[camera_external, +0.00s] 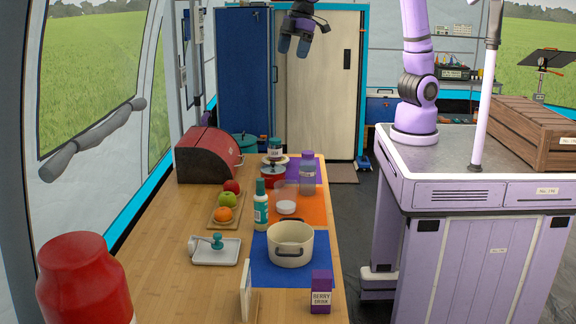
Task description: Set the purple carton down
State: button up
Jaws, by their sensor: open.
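The purple carton (320,292), labelled "BERRY DRINK", stands upright on the wooden table (165,285) near its front right edge. It is just in front of the blue mat (262,270), which has a cream pot (290,246) on it. My gripper (293,46) hangs at the top of the view, fingers down, far from the carton and well above the far end of the table. It is open, and nothing shows between its fingers.
A white upright board (246,290) stands left of the carton. A green-labelled bottle (261,207), a purple-capped jar (307,175), a fruit board (218,219) and a white tray (228,255) stand farther back.

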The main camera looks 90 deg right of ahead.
jog(key=s+d+r+m+t, duration=0.1)
jog(key=s+d+r+m, duration=0.1)
jog(key=s+d, duration=0.5)
jog(key=s+d+r+m, duration=0.2)
jog(key=s+d, duration=0.3)
jog(key=d, duration=0.4)
jog(key=s+d+f+m, duration=0.2)
jog(key=s+d, duration=0.2)
jog(key=s, duration=0.3)
jog(key=s+d+f+m+t+h, duration=0.1)
jog(key=s+d+m, duration=0.1)
jog(key=s+d, duration=0.3)
jog(key=s, duration=0.2)
jog(key=shift+s+f+t, duration=0.3)
jog(key=shift+s+f, duration=0.05)
jog(key=shift+s, duration=0.05)
